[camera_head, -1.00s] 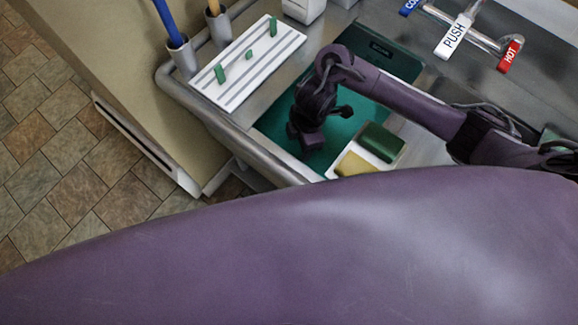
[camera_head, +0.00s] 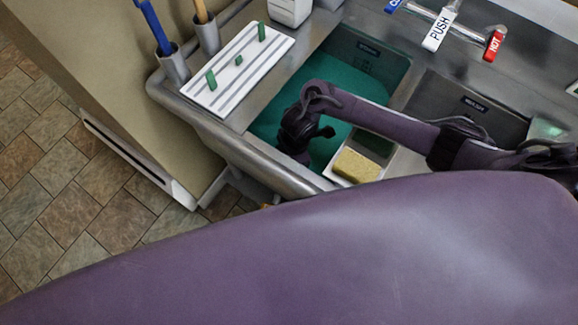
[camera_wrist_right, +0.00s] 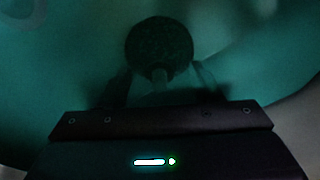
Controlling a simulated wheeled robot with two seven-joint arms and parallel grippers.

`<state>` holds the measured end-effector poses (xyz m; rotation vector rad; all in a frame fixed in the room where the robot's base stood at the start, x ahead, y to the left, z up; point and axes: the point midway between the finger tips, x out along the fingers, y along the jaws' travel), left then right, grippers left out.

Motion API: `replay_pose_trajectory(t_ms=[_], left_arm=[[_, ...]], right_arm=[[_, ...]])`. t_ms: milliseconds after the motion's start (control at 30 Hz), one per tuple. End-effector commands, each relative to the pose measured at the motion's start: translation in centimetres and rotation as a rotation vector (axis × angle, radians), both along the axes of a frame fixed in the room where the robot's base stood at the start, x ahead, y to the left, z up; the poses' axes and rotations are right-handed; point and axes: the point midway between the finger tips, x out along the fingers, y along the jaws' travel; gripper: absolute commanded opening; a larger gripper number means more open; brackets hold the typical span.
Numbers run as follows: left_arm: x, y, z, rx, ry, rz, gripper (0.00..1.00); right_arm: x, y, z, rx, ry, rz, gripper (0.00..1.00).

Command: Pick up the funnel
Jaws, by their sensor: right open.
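In the right wrist view, a dark round thing (camera_wrist_right: 160,45) lies in green water, with a short paler stem (camera_wrist_right: 159,78) pointing toward my gripper. It may be the funnel, but the view is too dark to be sure. My right gripper (camera_wrist_right: 160,88) is open, its two dim fingers on either side of the stem, with no visible contact. In the head view, my right arm reaches from the right into the green-filled sink basin (camera_head: 265,122). Its fingertips are hidden there, and no funnel can be made out. My left gripper is not in view.
A tray with a yellow sponge (camera_head: 357,166) and a dark green one (camera_head: 373,143) is close beside my arm. A white ribbed board (camera_head: 225,85) with green pegs lies left of the basin. Brush holders (camera_head: 173,68) and the tap's red hot handle (camera_head: 494,45) are around it.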

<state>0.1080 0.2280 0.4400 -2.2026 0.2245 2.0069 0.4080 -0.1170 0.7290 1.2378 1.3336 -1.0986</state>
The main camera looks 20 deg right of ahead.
Motion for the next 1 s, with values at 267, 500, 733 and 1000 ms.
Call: replay_pose_trajectory(t_ms=[267,500,733,1000], left_arm=[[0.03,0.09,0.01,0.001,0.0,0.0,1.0],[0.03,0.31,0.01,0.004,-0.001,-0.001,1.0],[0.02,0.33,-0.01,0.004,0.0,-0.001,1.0],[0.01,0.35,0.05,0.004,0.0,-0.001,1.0]], right_arm=[[0.02,0.04,-0.04,0.001,-0.001,0.0,0.49],[0.01,0.03,-0.03,0.0,0.0,0.0,0.18],[-0.03,0.01,-0.09,0.0,0.001,-0.001,0.11],[-0.08,-0.03,-0.08,-0.001,0.002,-0.002,0.11]])
